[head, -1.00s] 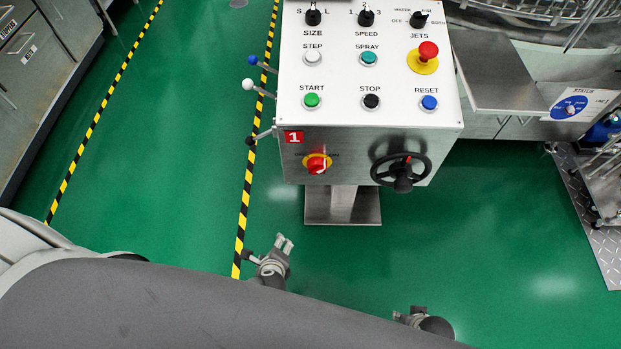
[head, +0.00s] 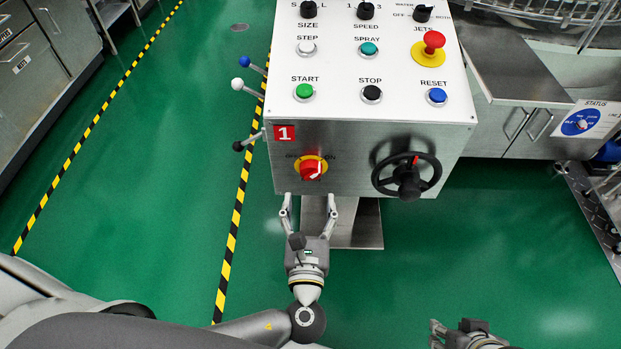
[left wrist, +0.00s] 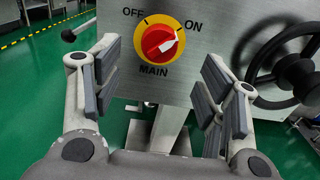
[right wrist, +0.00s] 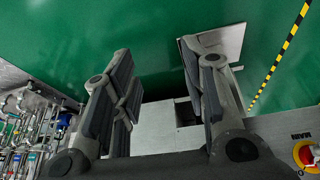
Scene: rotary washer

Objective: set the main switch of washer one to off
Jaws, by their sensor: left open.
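The main switch (head: 311,168) is a red knob on a yellow disc on the front of the panel box with the red "1" label (head: 285,133). In the left wrist view the knob (left wrist: 160,42) has a white pointer aimed up and right, towards ON; OFF is at upper left. My left gripper (head: 310,200) is open and empty just in front of and below the switch, its fingers on either side of it in the left wrist view, apart from the knob. My right gripper (right wrist: 160,60) is open and empty, low at the bottom right of the head view.
A black handwheel (head: 407,176) sits right of the switch on the same face. Levers with ball ends (head: 238,85) stick out from the box's left side. Buttons and an emergency stop (head: 433,42) are on top. Green floor is clear at left.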

